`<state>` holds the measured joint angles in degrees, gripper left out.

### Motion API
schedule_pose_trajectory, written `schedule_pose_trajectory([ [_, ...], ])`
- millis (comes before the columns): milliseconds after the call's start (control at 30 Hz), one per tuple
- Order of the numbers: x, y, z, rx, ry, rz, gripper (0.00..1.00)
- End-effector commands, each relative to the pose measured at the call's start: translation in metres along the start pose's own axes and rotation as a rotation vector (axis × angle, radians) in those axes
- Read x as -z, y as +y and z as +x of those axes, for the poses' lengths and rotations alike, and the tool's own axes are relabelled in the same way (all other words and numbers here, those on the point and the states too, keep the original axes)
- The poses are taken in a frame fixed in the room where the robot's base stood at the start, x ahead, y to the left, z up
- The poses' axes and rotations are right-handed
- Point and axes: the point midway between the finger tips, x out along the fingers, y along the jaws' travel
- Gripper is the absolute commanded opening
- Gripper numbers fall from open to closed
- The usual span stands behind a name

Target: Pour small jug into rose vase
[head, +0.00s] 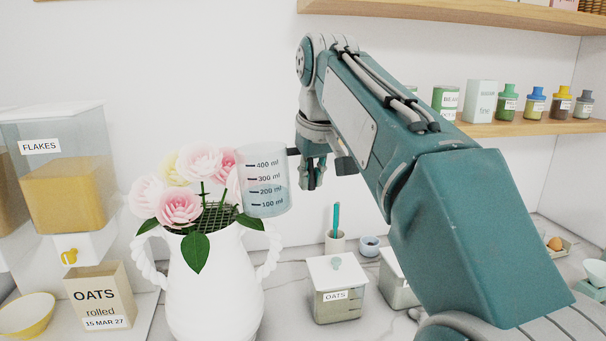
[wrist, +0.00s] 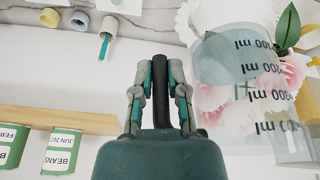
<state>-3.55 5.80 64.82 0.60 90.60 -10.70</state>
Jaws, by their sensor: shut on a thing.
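The small jug (head: 265,190) is clear, with black ml marks up to 400. It hangs in the air at the right of the roses, nearly upright with a slight tilt. My gripper (head: 314,178) is shut on its dark handle (wrist: 160,88), and the jug's clear body (wrist: 232,62) fills the right of the wrist view. The rose vase (head: 212,295) is white with twisted handles. Pink and cream roses (head: 180,207) and a dark grid cover its mouth. The jug's base overlaps the vase's right rim in the head view.
A flakes dispenser (head: 62,195) and oats box (head: 99,296) stand left. A shelf (head: 500,130) with jars runs behind my arm.

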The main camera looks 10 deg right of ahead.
Motion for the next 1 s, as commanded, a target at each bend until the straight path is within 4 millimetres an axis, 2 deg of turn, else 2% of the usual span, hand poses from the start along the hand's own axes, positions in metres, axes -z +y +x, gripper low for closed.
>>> schedule_pose_trajectory([
  [700,-0.049,0.047,-0.024,0.044,0.060,0.021,0.00],
  [1000,-0.058,0.055,-0.029,0.054,0.072,0.022,0.00],
])
